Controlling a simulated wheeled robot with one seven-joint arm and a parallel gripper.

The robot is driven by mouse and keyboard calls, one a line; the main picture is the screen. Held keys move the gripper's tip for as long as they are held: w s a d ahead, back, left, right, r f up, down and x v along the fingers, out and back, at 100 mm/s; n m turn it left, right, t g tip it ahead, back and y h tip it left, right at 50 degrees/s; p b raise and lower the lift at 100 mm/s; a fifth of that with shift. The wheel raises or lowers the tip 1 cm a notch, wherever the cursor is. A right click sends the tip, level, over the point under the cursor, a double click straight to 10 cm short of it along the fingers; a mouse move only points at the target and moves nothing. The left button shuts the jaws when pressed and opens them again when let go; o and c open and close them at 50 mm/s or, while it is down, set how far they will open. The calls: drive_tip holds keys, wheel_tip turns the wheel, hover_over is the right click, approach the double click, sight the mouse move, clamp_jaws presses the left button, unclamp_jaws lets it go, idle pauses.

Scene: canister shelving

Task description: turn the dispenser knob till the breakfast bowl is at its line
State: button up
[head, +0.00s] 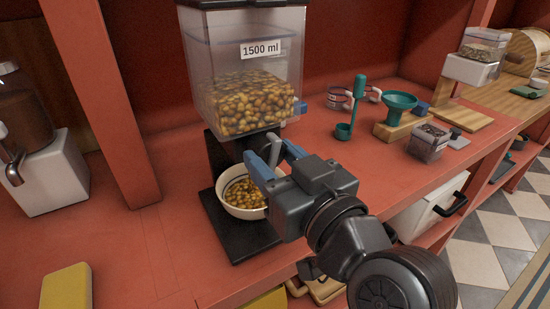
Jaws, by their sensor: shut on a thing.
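The dispenser (245,60) is a clear bin labelled 1500 ml on a dark stand, partly filled with brown-yellow pieces. The breakfast bowl (229,210) is pale with a dark band inside and stands on the dark base below the outlet. It holds a heap of the same pieces; its right side is hidden by my gripper, and I cannot make out its line. My gripper (270,152) is at the outlet, above and to the right of the bowl, with its blue fingers shut on the dispenser knob, which they mostly hide.
A white machine with a dark container (55,170) stands at the left, past a red post (100,90). A teal scoop (344,130), a teal funnel (400,101) and a small clear box (429,141) stand to the right. A yellow block (66,289) lies at the front left.

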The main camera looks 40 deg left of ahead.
drive_tip(key=shift+c, duration=0.5)
drive_tip(key=m+p, duration=0.1)
drive_tip(key=m, duration=0.1)
drive_tip(key=shift+r+m, duration=0.15)
drive_tip(key=shift+m, duration=0.25)
drive_tip(key=shift+m+p, duration=0.65)
drive_tip(key=shift+m, duration=0.55)
drive_tip(key=o, duration=1.1)
drive_tip(key=shift+c, duration=0.2)
drive_tip(key=shift+s, duration=0.1)
drive_tip(key=b+v, duration=0.1)
drive_tip(key=v, duration=0.6)
drive_tip(key=shift+d+b, duration=0.35)
drive_tip(key=shift+s, duration=0.1)
